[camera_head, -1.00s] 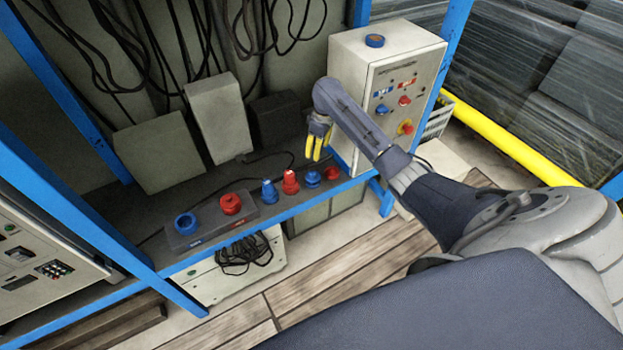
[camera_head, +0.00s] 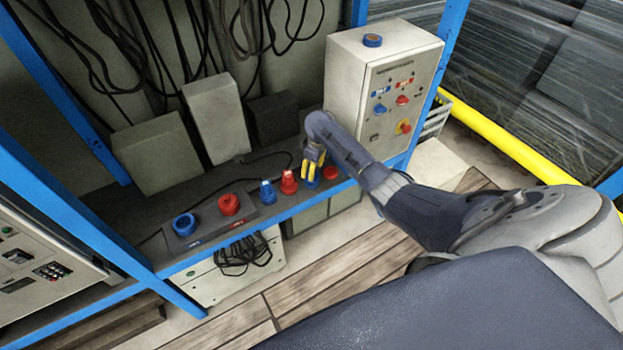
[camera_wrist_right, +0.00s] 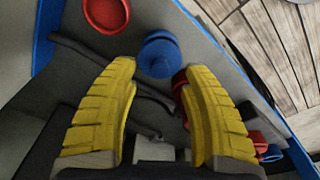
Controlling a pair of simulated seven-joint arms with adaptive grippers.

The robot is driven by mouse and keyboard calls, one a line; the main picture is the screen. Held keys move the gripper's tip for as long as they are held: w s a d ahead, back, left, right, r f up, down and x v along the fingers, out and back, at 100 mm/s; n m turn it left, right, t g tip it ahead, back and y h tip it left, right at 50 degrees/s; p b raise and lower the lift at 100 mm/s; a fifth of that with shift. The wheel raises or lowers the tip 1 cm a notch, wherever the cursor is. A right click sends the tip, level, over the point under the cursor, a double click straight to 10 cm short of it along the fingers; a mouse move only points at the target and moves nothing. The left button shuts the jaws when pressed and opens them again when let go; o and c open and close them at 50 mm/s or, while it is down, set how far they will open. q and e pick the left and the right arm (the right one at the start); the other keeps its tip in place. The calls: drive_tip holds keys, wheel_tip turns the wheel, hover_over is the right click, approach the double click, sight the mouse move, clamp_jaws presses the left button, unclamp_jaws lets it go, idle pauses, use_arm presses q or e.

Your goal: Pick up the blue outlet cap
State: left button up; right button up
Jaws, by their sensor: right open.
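The blue outlet cap (camera_head: 314,184) sits on the dark shelf top, partly hidden by my right fingers in the head view. In the right wrist view the blue cap (camera_wrist_right: 159,56) is round and lies just beyond and between the yellow fingertips. My right gripper (camera_head: 311,171) is open and empty, low over the cap. In the wrist view its fingers (camera_wrist_right: 161,72) are spread to either side, and I see no grip on the cap. My left gripper is in neither view.
A red cap (camera_head: 331,173) is close on the right. A red plug (camera_head: 289,183) and a blue plug (camera_head: 267,192) stand to the left, then a grey socket block (camera_head: 205,230). A control box (camera_head: 345,75) stands behind on the right. A blue shelf edge (camera_head: 290,213) runs along the front.

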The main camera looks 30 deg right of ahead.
drive_tip(key=shift+w+f, duration=0.15)
drive_tip(key=shift+f, duration=1.3)
drive_tip(key=shift+c, duration=0.5)
clamp_jaws()
